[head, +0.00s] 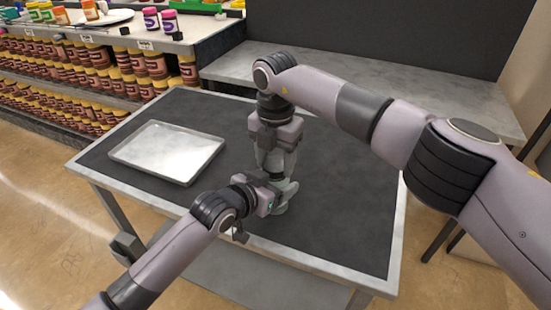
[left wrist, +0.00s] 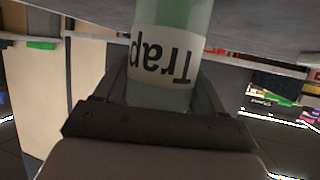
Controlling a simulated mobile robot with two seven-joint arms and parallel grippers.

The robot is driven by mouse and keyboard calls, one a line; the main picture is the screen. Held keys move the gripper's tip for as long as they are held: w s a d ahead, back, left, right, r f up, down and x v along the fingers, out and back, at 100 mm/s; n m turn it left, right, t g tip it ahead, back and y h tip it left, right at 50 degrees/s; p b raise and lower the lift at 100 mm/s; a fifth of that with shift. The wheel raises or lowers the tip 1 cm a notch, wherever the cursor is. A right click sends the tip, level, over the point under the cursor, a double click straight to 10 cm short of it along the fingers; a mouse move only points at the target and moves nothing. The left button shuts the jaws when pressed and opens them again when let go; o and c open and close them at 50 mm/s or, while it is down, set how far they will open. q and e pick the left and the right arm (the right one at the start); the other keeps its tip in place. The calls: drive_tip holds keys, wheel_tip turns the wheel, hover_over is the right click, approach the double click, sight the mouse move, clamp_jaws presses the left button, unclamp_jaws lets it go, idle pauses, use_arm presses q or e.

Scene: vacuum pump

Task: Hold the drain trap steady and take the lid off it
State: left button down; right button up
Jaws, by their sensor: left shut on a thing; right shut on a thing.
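The drain trap (head: 281,208) stands on the dark tabletop, mostly hidden behind my grippers in the head view. In the left wrist view the trap (left wrist: 170,18) is a clear greenish cylinder with a white label reading "Trap", upside down in that picture. My left gripper (head: 284,189) comes in low from the left and is shut around the trap's body. My right gripper (head: 276,172) points straight down from above and is shut at the top of the trap, where the lid is. The lid itself is hidden by the fingers, so I cannot tell whether it is seated or loose.
A shallow metal tray (head: 172,147), empty, lies on the left part of the table (head: 335,235). The table's right side is clear. A grey counter (head: 225,68) stands behind, and shelves of jars (head: 95,75) are at the back left.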

drive_tip(key=n, duration=0.6)
drive_tip(key=shift+n, duration=0.3)
drive_tip(key=o, duration=1.2)
drive_tip(key=shift+c, duration=0.2)
drive_tip(key=shift+r, duration=0.15)
wheel_tip(320, 180, up, 4)
drive_tip(key=shift+r, duration=0.15)
drive_tip(key=shift+c, duration=0.3)
wheel_tip(320, 180, up, 3)
drive_tip(key=m, duration=0.5)
drive_tip(key=shift+r, duration=0.15)
drive_tip(key=shift+m, duration=0.4)
drive_tip(key=shift+f, duration=3.95)
